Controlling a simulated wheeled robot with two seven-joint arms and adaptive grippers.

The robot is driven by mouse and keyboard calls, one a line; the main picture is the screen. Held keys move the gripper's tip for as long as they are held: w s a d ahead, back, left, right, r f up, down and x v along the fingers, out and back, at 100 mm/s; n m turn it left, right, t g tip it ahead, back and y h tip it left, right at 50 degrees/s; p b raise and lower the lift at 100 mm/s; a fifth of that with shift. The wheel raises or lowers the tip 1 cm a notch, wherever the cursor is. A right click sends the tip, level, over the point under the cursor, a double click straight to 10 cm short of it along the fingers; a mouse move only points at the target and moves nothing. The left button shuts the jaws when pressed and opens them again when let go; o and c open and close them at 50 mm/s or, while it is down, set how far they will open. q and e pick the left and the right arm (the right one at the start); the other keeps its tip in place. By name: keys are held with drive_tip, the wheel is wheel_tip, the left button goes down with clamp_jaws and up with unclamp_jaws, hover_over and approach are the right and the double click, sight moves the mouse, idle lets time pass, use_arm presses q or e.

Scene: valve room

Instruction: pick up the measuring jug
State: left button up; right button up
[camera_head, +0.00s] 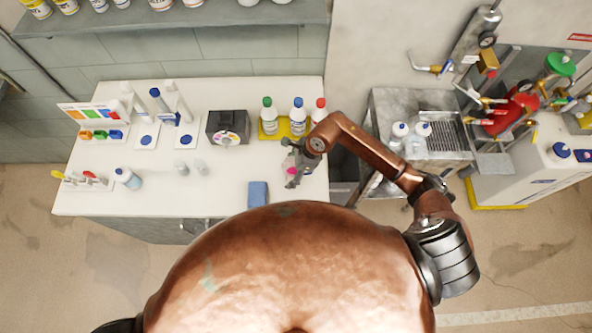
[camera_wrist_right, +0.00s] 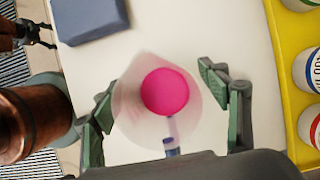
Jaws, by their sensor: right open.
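The measuring jug is a clear, pale vessel with bright pink contents (camera_head: 291,171), near the right end of the white bench. In the right wrist view the jug (camera_wrist_right: 162,92) is seen from above. My right gripper (camera_head: 293,165) is over it, open, with its green-padded fingers (camera_wrist_right: 158,105) on either side of the jug. I cannot tell whether either finger touches it. In the head view the gripper hides part of the jug. A small dark gripper (camera_wrist_right: 40,35), which looks like my left one, is at the upper left of the wrist view; its opening is unclear.
A yellow tray (camera_head: 283,137) with several capped bottles stands behind the jug. A blue block (camera_head: 258,194) lies to its left, near the front edge. A dark box (camera_head: 228,127) is farther left.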

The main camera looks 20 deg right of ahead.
drive_tip(key=shift+c, duration=0.3)
drive_tip(key=c, duration=1.3)
drive_tip(key=shift+r, duration=0.1)
drive_tip(key=shift+r+b, duration=0.6)
drive_tip(key=shift+r, duration=0.7)
use_arm(q)
drive_tip(key=shift+s+f+b, duration=0.2)
drive_tip(key=shift+f+b, duration=1.1)
drive_tip(key=shift+f, duration=0.65)
use_arm(e)
drive_tip(key=shift+s+a+r, duration=1.35)
drive_tip(key=shift+s+r, duration=0.35)
drive_tip(key=shift+s, duration=0.2)
drive_tip(key=shift+s+a+r, duration=1.4)
drive_tip(key=shift+s+r, duration=0.35)
drive_tip(key=shift+s, duration=0.1)
drive_tip(key=shift+s+a+r, duration=1.35)
drive_tip(key=shift+s+r, duration=0.35)
drive_tip(key=shift+s, duration=0.2)
